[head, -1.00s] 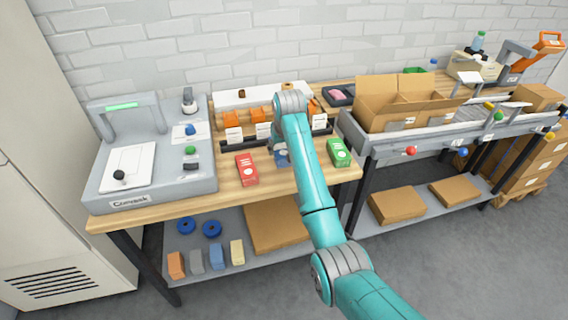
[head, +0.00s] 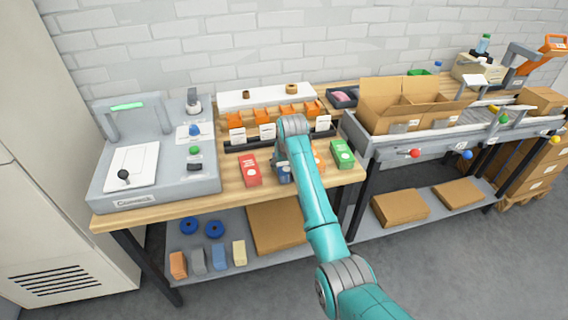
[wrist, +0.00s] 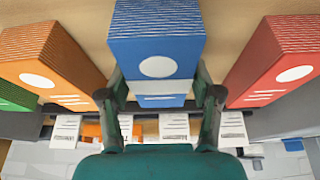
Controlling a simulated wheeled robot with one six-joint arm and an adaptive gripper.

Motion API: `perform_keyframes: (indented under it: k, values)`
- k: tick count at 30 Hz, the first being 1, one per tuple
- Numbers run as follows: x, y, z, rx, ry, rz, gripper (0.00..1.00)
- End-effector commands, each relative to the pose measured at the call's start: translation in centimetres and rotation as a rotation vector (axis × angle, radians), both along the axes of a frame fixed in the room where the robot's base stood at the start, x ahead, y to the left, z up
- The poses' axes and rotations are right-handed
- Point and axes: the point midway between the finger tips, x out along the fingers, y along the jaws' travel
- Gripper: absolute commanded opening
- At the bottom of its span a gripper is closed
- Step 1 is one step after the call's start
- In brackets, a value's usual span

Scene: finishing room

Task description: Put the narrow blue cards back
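The narrow blue cards (wrist: 157,58) form an upright block with a white dot, on the bench between a red block and an orange block. In the head view the blue cards (head: 284,173) show partly beneath my arm. My gripper (wrist: 160,72) has one finger at each side of the blue block, very close to its sides. I cannot tell whether the fingers press on it. The block looks to be standing on the bench.
Beside it stand a red block (head: 250,170), an orange block (head: 318,158) and a green block (head: 342,153). Behind them is a black rack (head: 235,145) with white labels and orange pieces. A grey machine (head: 155,180) fills the bench's left; an open carton (head: 395,115) stands right.

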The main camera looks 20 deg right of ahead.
Motion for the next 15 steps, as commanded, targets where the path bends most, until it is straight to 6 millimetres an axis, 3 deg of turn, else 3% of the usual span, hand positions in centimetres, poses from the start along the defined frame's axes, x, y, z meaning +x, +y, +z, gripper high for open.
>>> perform_keyframes:
  k: [10, 15]
  values:
    - [0.0, 0.0, 0.1, 0.0, -0.001, 0.0, 0.82]
    - [-0.3, 0.0, 1.2, 0.0, -0.002, 0.0, 0.82]
